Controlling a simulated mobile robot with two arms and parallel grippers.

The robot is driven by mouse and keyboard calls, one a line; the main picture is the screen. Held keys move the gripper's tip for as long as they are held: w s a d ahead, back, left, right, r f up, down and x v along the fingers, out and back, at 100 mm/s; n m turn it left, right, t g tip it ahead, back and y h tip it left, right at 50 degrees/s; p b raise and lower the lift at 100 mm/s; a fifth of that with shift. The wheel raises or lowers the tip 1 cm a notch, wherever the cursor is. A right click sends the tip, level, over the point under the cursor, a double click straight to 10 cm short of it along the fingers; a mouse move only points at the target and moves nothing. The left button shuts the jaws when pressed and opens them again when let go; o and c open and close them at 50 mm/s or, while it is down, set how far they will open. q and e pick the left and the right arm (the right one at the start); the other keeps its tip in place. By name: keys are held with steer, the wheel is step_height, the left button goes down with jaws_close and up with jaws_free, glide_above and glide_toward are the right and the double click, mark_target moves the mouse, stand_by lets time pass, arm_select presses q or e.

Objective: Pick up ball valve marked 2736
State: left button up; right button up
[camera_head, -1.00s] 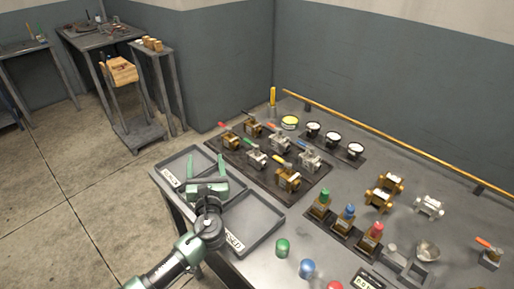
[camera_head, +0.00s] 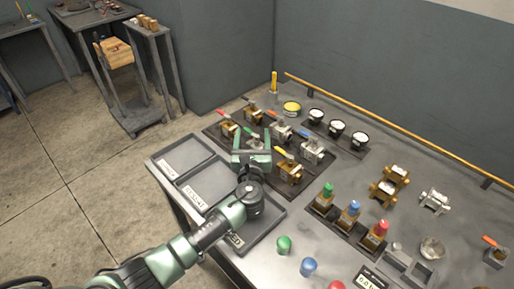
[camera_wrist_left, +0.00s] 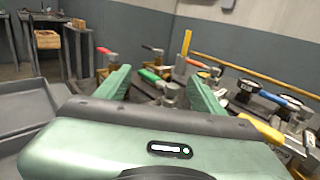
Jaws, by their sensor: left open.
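Several ball valves, brass and silver, stand on a dark mat (camera_head: 262,180) on the table. A brass valve with a red handle (camera_head: 228,128) is at the left and a brass one with a yellow handle (camera_head: 290,170) is at the near right. A silver valve with a blue handle (camera_head: 312,150) is at the right. No number 2736 is legible. My left gripper (camera_head: 252,143) is open above the mat's near side. In the left wrist view a silver valve with a green handle (camera_wrist_left: 168,90) shows between the fingers, beyond the palm; contact cannot be told.
Gauges (camera_head: 337,128) stand behind the valves. Colour-topped units (camera_head: 350,215), brass fittings (camera_head: 388,187) and coloured caps (camera_head: 284,245) are to the right and front. A yellow rail (camera_head: 400,145) runs along the back.

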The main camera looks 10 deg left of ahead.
arm_select(q)
jaws_close()
stand_by(1.4)
